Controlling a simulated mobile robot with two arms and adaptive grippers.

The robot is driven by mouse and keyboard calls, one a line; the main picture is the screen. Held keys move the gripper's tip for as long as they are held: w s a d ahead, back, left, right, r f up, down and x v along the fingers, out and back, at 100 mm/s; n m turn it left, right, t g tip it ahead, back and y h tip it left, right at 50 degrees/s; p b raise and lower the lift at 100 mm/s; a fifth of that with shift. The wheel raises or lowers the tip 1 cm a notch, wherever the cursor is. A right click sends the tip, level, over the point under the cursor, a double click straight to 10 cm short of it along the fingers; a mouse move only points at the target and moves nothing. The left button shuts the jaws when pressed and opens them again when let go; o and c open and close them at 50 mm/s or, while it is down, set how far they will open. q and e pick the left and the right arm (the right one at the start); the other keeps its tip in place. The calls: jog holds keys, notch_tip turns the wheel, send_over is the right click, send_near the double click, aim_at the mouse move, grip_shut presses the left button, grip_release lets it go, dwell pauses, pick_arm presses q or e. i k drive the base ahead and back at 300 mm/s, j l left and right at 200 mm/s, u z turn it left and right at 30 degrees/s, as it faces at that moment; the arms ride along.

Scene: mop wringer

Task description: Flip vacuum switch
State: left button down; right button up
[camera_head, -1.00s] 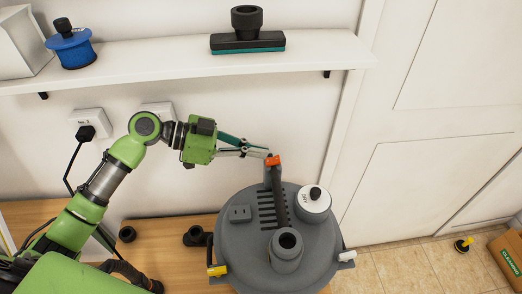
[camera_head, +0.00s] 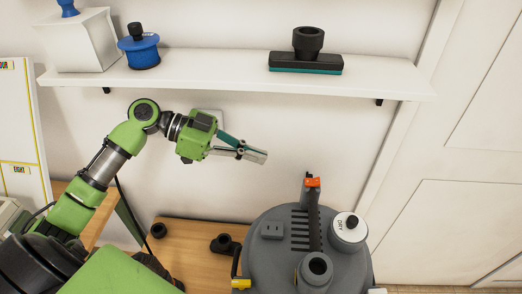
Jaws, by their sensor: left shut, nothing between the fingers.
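The grey vacuum (camera_head: 270,258) stands at the lower right of the head view, its bottom cut off by the frame edge. Its orange switch (camera_head: 312,182) sits on top of the dark upright handle. A white round knob marked DRY (camera_head: 348,228) is to the right of the handle. My left gripper (camera_head: 262,157) is shut and empty, up and to the left of the orange switch, apart from it. My right gripper is not in view.
A white shelf (camera_head: 220,76) runs above, holding a black floor nozzle (camera_head: 305,58), a blue filter (camera_head: 140,50) and a white box (camera_head: 80,42). A wooden surface (camera_head: 190,245) lies left of the vacuum. A white door (camera_head: 450,190) is at the right.

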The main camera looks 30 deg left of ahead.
aim_at(315, 182)
jog(key=k, duration=1.5)
